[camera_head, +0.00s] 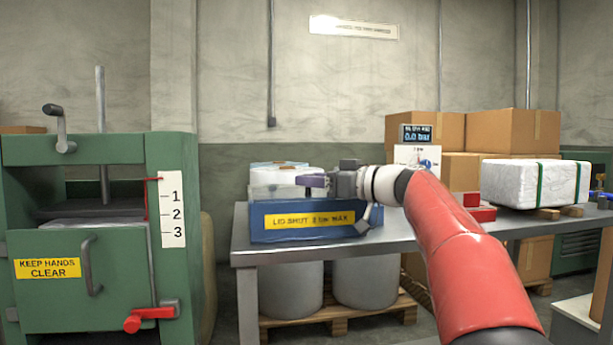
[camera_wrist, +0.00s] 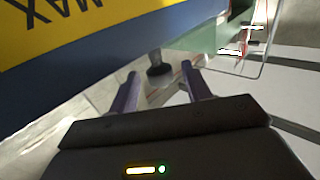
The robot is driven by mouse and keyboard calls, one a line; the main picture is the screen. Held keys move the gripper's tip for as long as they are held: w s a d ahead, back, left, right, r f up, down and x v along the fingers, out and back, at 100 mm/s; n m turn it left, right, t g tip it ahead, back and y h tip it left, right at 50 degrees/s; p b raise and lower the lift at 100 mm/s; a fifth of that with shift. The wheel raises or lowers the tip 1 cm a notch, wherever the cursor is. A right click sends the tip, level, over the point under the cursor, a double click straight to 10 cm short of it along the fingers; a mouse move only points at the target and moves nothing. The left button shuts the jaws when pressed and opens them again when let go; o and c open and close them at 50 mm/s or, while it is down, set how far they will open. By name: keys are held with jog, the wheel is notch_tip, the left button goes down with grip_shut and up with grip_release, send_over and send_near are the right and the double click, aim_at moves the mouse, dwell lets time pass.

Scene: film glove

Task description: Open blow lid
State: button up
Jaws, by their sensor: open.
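The blow box (camera_head: 262,233) is blue, stands on the grey table and has a yellow label reading "LID SHUT 2 bar MAX". Its clear lid (camera_head: 262,187) sits on top and looks lowered, though its edges are hard to make out. My gripper (camera_head: 312,182) is at the box's top right, partly hiding it. In the wrist view my gripper (camera_wrist: 163,78) is open, with nothing gripped. A small dark knob (camera_wrist: 158,64) shows between and beyond its fingertips; I cannot tell whether it touches them. The box's label (camera_wrist: 70,30) appears upside down.
A gauge stand (camera_head: 415,157) reading 0.0 bar and a red block (camera_head: 482,214) are behind my arm. A strapped white bale (camera_head: 535,183) lies at the table's right. A green press (camera_head: 95,235) stands left, apart from the table (camera_head: 300,254). Cartons (camera_head: 500,130) are stacked behind.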

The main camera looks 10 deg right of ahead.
jog(key=shift+x, duration=1.05)
jog(key=shift+c, duration=0.5)
grip_shut()
